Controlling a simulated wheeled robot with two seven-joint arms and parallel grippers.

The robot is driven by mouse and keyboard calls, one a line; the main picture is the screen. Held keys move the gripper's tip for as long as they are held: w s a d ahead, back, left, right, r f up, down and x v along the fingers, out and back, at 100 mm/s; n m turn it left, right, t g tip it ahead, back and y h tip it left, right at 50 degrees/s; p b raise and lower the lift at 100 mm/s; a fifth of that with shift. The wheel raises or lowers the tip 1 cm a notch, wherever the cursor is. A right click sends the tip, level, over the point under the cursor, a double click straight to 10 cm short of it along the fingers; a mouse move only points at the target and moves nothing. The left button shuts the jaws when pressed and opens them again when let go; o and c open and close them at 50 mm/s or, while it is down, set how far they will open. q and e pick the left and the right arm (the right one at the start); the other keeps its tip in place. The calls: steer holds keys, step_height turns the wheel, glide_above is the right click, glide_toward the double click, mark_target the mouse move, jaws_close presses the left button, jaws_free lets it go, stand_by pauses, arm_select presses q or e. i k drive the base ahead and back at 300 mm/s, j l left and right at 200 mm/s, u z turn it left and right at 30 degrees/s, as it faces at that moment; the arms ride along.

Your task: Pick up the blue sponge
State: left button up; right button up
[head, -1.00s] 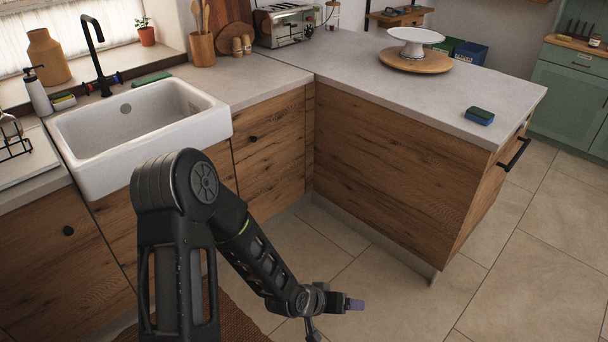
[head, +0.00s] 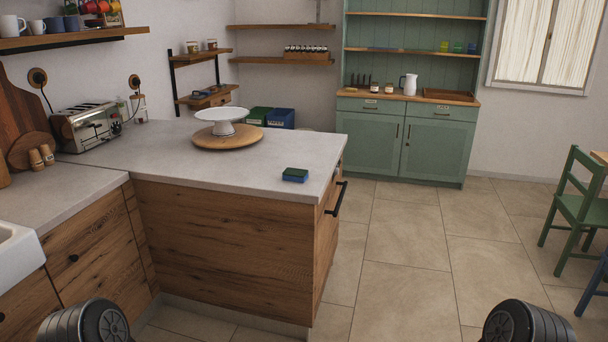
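The blue sponge (head: 295,175) has a dark green top and lies flat on the grey countertop (head: 255,178), near its right end. Nothing touches it. Only rounded dark parts of my two arms show at the bottom left and bottom right edges of the head view. Neither gripper is in view.
A white cake stand (head: 221,120) stands on a round wooden board (head: 227,138) behind the sponge. A toaster (head: 87,126) is at the back left. A black handle (head: 337,198) sticks out from the counter's right end. Open tiled floor (head: 403,245) lies to the right, with a green chair (head: 577,203) beyond.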

mark_target(295, 175)
steer(key=i+l+z, duration=0.55)
steer(key=i+z, duration=0.15)
steer(key=i, duration=0.15)
steer(key=i+l+z, duration=0.1)
steer(key=i+z, duration=0.25)
steer(key=i+l, duration=0.1)
steer(key=i, duration=1.55)
steer(key=i+l+u, duration=0.1)
steer(key=i+u, duration=0.25)
steer(key=u, duration=0.15)
steer(key=i+l+u, duration=0.2)
steer(key=i+u, duration=0.15)
steer(key=u, duration=0.15)
steer(key=i+l+u, duration=0.25)
steer(key=u, duration=0.25)
steer(key=i+l+u, duration=0.2)
steer(key=l+u, duration=0.3)
steer(key=i+l+u, duration=0.15)
steer(key=l+u, duration=0.3)
steer(key=l, duration=0.25)
steer(key=l+u, duration=0.45)
steer(key=l, duration=0.25)
